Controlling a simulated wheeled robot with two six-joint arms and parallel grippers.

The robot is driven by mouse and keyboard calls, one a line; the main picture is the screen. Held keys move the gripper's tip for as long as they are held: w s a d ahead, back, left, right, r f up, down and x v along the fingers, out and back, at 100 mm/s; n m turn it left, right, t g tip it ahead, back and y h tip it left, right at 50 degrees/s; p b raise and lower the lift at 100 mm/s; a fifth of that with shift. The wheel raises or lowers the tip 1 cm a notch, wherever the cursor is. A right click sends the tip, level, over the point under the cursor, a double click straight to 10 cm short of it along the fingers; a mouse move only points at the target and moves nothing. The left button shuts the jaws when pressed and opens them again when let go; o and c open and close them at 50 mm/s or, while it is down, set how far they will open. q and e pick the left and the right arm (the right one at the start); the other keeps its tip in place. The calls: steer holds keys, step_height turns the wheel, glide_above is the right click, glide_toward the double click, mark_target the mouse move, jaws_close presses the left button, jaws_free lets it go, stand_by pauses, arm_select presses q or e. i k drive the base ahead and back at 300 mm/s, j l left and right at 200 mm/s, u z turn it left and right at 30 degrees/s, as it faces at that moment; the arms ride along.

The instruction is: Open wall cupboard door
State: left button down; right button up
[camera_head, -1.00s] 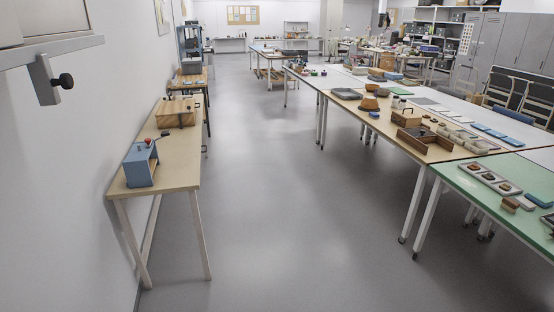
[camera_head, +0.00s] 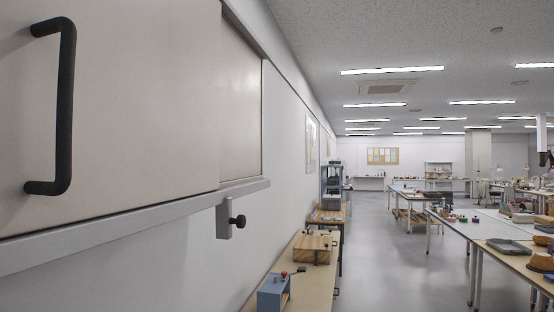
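The wall cupboard fills the upper left of the head view. Its pale door (camera_head: 140,105) carries a black bar handle (camera_head: 66,108) standing upright near the left edge of the picture. To the right of the door's edge is a second, recessed pale panel (camera_head: 240,100). A grey rail (camera_head: 120,222) runs under the door, with a bracket and black knob (camera_head: 238,220) below its right end. I cannot tell whether the door is fully shut. Neither of my grippers is in view.
A narrow wooden bench (camera_head: 318,290) stands along the wall below, with a blue box (camera_head: 273,292) and a wooden box (camera_head: 312,248) on it. Long tables (camera_head: 455,228) with many items stand at the right. The grey floor (camera_head: 385,275) between them is clear.

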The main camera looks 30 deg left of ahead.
mark_target(107, 106)
steer(key=j+u, duration=0.1)
steer(key=u, duration=1.25)
